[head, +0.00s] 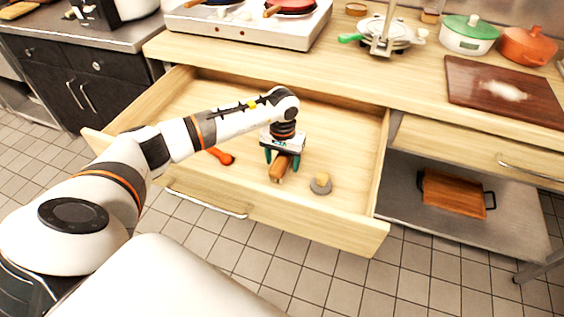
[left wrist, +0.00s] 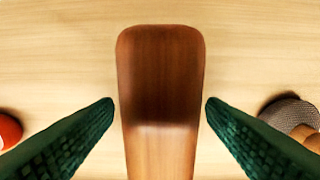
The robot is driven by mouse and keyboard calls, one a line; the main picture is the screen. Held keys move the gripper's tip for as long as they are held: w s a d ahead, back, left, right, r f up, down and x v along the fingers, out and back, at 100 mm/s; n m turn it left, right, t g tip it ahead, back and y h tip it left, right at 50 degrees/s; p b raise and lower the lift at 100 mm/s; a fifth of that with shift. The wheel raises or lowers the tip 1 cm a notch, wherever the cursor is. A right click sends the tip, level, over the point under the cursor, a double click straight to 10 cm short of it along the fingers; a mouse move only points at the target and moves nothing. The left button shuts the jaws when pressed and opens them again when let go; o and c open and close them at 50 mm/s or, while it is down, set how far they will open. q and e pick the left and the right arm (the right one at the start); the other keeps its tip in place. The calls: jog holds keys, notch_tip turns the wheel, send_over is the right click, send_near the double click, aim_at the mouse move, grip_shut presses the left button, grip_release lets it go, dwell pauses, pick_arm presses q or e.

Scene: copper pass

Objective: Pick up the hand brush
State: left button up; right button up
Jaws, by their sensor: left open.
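A brown wooden piece (head: 279,169), which looks like the hand brush, lies in the open drawer under my left gripper (head: 282,162). My left gripper is open, points down, and has its green fingers on either side of the piece. In the left wrist view the wooden piece (left wrist: 160,75) runs between the two fingertips, with a visible gap on each side. Its near end runs out of the picture, and I see no bristles. My right gripper is not in view.
In the drawer (head: 340,215), a red-orange utensil (head: 222,156) lies to the left and a grey round item with a wooden knob (head: 320,184) to the right. The drawer walls surround them. The counter (head: 420,75) with a stove (head: 245,30) and pots is behind.

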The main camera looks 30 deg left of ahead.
aim_at(283, 157)
pick_arm(q)
jog(key=shift+f, duration=0.1)
jog(key=c, duration=1.1)
notch_tip(283, 157, up, 10)
jog(key=shift+b, duration=0.35)
